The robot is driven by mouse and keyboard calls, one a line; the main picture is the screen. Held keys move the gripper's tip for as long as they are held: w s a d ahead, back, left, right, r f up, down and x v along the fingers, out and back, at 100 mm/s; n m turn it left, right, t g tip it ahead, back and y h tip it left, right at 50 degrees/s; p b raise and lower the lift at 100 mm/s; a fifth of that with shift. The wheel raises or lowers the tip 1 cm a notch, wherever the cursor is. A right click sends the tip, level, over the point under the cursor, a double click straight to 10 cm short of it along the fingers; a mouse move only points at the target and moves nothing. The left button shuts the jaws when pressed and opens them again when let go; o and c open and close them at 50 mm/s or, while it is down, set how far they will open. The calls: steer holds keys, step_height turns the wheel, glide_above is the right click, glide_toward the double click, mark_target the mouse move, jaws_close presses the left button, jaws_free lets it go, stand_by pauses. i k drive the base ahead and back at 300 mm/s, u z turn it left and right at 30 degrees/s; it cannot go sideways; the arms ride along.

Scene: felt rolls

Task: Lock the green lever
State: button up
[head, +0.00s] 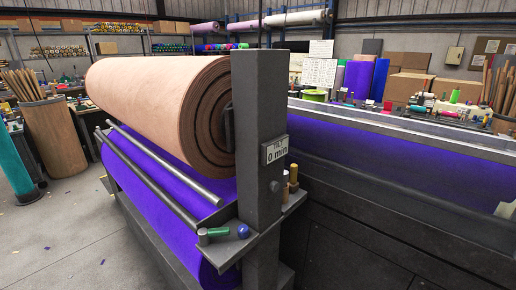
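A small green lever (218,232) lies on the dark ledge (222,248) at the foot of the grey post (258,130). It looks like a short green handle lying roughly level, with a grey round part at its left end. I cannot tell from this distance whether it is locked. A blue knob (243,231) sits just to its right on the same ledge. My gripper is not in view.
A big peach felt roll (160,105) hangs left of the post, above metal bars (165,165) and purple felt (150,190). The floor at lower left (70,240) is mostly clear.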

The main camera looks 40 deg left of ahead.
mark_target(204, 234)
steer(key=u, duration=1)
steer(key=i, duration=0.9)
steer(key=u, duration=0.95)
